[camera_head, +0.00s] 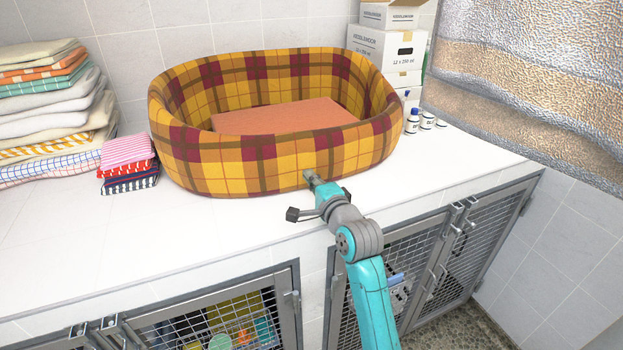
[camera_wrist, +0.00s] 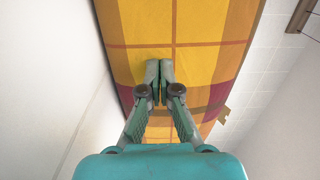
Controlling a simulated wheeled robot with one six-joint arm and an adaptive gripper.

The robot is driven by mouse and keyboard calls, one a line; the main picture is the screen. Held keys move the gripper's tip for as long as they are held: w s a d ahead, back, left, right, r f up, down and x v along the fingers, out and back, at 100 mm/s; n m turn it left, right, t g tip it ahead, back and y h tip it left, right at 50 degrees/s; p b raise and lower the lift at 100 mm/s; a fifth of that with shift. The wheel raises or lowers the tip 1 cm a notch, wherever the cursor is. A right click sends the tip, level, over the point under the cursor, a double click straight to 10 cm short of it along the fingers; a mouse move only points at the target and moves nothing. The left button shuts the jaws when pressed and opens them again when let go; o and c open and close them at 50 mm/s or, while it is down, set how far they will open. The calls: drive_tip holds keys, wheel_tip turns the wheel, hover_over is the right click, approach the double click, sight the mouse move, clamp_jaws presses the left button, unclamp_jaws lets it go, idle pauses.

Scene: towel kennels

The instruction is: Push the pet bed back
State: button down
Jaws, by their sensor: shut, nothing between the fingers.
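The pet bed (camera_head: 275,165) is an oval, high-walled bed in yellow, orange and maroon plaid with an orange cushion (camera_head: 285,116) inside. It sits upright on the white counter, toward the wall. My gripper (camera_head: 309,175) is at the lower front wall of the bed, its fingers closed with nothing between them. In the wrist view the fingertips (camera_wrist: 159,68) lie against or very close to the plaid fabric (camera_wrist: 180,25); I cannot tell whether they press on it.
Folded towels (camera_head: 50,110) are stacked left, with a smaller striped pile (camera_head: 128,163) close to the bed. Cartons (camera_head: 385,55) and small bottles (camera_head: 412,120) stand at the right rear. The counter (camera_head: 150,235) is clear in front. Mesh kennel doors (camera_head: 395,275) are below.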

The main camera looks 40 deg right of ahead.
drive_tip(key=x, duration=1)
